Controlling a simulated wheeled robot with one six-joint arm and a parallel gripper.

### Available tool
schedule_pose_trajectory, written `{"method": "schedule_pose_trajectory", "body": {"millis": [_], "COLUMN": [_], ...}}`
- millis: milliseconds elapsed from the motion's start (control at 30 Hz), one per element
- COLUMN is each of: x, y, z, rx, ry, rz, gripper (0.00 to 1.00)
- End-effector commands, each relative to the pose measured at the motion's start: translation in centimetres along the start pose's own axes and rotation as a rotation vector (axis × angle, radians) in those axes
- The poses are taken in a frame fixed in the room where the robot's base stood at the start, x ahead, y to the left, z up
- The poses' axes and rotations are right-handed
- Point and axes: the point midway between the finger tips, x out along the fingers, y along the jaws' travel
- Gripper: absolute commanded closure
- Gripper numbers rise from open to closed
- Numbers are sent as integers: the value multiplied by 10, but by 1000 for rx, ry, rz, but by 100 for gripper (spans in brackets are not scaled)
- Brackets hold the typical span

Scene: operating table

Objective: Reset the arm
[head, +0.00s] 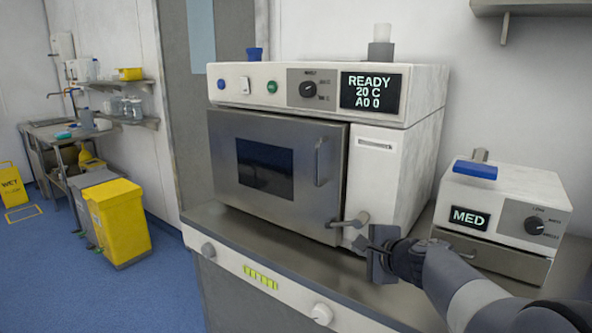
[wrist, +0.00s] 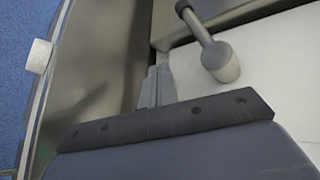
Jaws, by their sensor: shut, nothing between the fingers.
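My gripper (head: 372,250) is in front of the lower right corner of a large white steriliser (head: 385,175), near its door latch lever (head: 350,220). In the wrist view my gripper's fingers (wrist: 158,88) are together with nothing between them. The lever also shows in the wrist view (wrist: 218,60), to the right of the fingers and apart from them. The steriliser's grey door (head: 290,200) looks closed, and its display reads READY, 20 C.
A smaller white unit (head: 520,200) marked MED stands to the right, close to my forearm. The steel counter (head: 270,230) runs below both machines, its white front panel carrying knobs. A yellow bin (head: 118,220) stands on the blue floor at left.

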Motion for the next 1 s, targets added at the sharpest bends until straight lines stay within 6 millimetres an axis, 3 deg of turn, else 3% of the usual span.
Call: {"method": "schedule_pose_trajectory", "body": {"millis": [1000], "x": [-21], "y": [-3], "z": [3], "rx": [-145], "ry": [69], "rz": [220], "gripper": [100]}}
